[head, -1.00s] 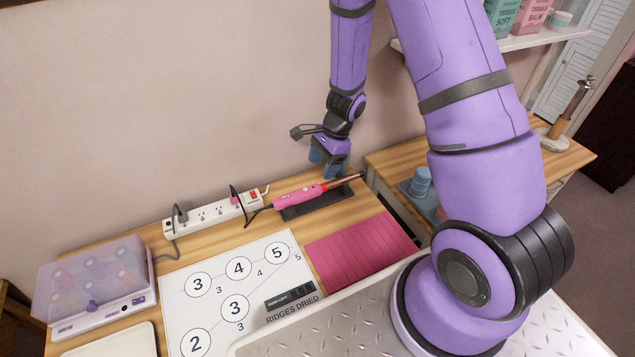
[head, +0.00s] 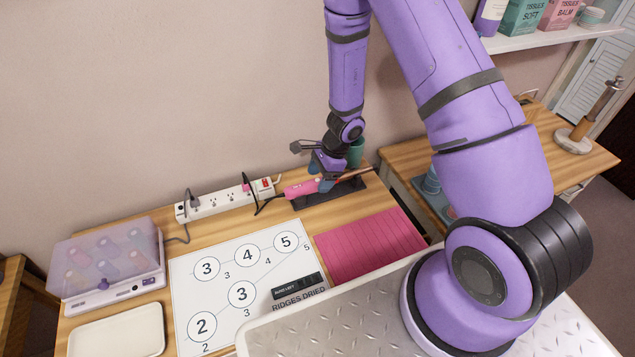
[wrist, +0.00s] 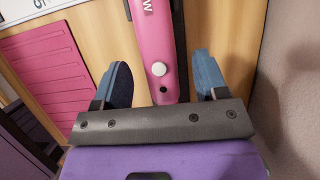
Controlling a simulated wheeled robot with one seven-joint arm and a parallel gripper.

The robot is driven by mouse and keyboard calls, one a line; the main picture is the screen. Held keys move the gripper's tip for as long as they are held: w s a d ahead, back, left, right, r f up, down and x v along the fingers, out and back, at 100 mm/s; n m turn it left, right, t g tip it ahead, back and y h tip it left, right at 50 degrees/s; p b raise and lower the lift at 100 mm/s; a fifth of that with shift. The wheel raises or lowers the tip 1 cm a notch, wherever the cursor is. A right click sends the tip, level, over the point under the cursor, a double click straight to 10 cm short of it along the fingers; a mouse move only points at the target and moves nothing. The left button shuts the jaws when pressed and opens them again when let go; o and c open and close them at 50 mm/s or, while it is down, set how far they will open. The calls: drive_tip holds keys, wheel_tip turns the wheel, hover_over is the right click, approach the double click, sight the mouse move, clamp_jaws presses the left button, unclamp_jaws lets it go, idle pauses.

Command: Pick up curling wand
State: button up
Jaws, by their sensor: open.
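The pink curling wand (head: 301,189) lies on a dark rest (head: 317,197) at the back of the wooden table, its metal barrel (head: 352,174) pointing right. My gripper (head: 327,184) is lowered over the wand where the handle meets the barrel. In the wrist view my gripper (wrist: 162,82) is open, with one blue fingertip on each side of the pink handle (wrist: 156,45) and a gap to each. The far part of the wand is hidden behind my gripper's body in the wrist view.
A white power strip (head: 225,200) with cords lies left of the wand. A pink ridged mat (head: 370,243), a numbered white board (head: 215,290), a tray (head: 117,332) and a lidded case (head: 107,262) share the table. A green cup-like object (head: 355,152) stands behind my gripper. The wall is close behind.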

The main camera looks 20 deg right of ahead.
drive_tip(key=shift+x, duration=0.85)
clamp_jaws()
